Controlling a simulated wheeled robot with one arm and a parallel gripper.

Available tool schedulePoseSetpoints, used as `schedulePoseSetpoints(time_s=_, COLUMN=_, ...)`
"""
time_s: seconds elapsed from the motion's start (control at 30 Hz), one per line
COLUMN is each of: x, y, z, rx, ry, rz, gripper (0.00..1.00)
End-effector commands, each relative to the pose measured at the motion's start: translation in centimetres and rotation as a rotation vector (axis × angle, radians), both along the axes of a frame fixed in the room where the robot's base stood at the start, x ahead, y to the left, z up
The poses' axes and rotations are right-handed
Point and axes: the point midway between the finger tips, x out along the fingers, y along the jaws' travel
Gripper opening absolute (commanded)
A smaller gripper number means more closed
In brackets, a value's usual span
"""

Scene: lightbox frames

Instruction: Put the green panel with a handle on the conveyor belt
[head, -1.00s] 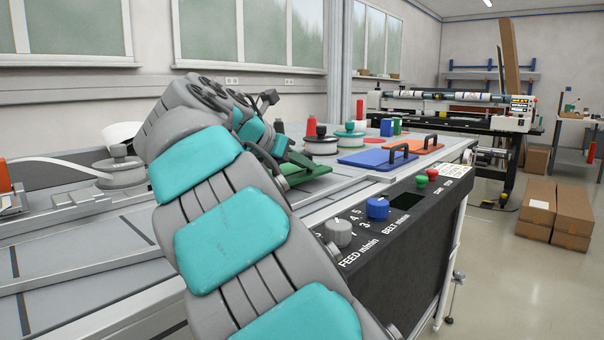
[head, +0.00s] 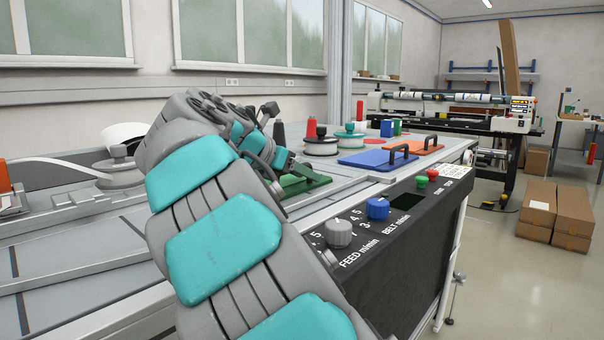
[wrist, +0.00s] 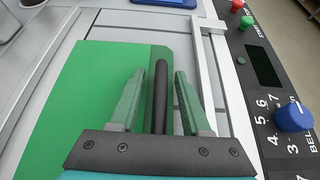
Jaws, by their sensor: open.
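The green panel (wrist: 77,92) lies flat on the grey machine top in the wrist view. Its black bar handle (wrist: 161,92) runs between the two fingers of my gripper (wrist: 157,92). The fingers are open, one on each side of the handle, with gaps showing. In the head view the green panel (head: 306,183) shows only in part, behind my arm. My gripper's fingers are hidden there. The grey belt surface (head: 75,258) stretches along the left front of the machine.
A blue panel (head: 365,159) and an orange panel (head: 420,146), each with a black handle, lie farther right. Spools (head: 321,146) stand behind them. A control box with a blue knob (head: 378,208) lines the front edge. A metal rail (wrist: 208,75) runs close right of the green panel.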

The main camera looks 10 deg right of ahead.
Motion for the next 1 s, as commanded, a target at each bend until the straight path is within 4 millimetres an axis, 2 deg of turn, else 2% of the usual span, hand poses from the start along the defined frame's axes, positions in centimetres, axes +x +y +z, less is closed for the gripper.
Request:
schedulePoseSetpoints(time_s=0.17, x=-0.2, y=0.4, z=0.4, rx=-0.001, ry=-0.001, rz=0.002, gripper=0.47)
schedulePoseSetpoints(time_s=0.7, x=-5.2, y=7.4, z=5.2, rx=-0.001, ry=-0.002, rz=0.003, gripper=0.47)
schedulePoseSetpoints(time_s=1.0, x=-6.2, y=8.5, z=5.9, rx=0.001, ry=0.001, rz=0.000, gripper=0.47)
